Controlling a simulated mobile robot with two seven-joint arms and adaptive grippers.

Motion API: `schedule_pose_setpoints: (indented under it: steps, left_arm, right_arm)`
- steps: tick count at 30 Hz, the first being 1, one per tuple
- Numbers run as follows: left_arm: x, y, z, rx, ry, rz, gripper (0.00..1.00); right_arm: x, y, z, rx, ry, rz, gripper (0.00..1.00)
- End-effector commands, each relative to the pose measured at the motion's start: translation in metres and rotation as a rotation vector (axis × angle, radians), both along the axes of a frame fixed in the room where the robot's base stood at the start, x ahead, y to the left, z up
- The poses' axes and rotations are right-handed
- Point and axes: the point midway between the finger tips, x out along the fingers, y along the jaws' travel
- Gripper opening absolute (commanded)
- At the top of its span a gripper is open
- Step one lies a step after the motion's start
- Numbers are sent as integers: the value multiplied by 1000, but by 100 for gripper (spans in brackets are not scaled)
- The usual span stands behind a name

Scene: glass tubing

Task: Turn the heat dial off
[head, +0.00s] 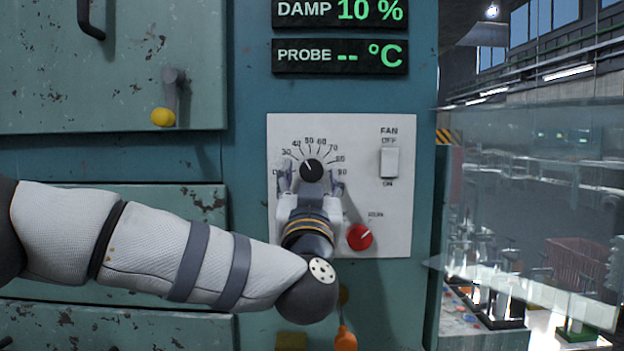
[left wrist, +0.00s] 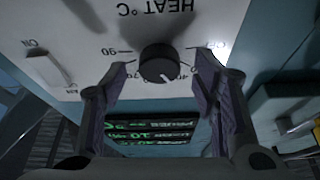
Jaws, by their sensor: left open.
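The heat dial (head: 312,170) is a round black knob on the white control panel (head: 400,225). Numbers in tens ring its upper side, and its white pointer mark leans up and left, roughly toward 40. My left gripper (head: 311,184) is open, with one finger on each side of the dial. In the left wrist view the dial (left wrist: 160,65) sits between the spread fingertips of my left gripper (left wrist: 164,72), with a gap on both sides. I see no finger touching it. The panel's lower left and the word OFF are mostly hidden by my gripper. My right gripper is not in view.
A red knob (head: 360,237) marked RUN is close to the right of my left wrist. A white fan switch (head: 389,163) is at the panel's upper right. Green displays (head: 340,56) are above. A yellow-tipped handle (head: 164,117) sticks out at the left. A glass screen (head: 530,170) is at the right.

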Motion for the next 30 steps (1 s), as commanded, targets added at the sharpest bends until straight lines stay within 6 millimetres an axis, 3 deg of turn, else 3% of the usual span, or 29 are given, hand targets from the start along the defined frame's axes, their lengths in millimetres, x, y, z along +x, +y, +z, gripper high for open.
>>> schedule_pose_setpoints:
  steps: [4,11,18,30]
  left_arm:
    - [12,0,4,0,1,0,54]
    - [12,-1,6,0,-1,-1,54]
    - [12,-1,6,0,-1,-1,6]
    - [10,-1,11,-62,-6,0,6]
  right_arm:
    - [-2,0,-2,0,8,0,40]
    - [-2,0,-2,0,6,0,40]
    - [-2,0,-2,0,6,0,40]
    - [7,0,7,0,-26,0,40]
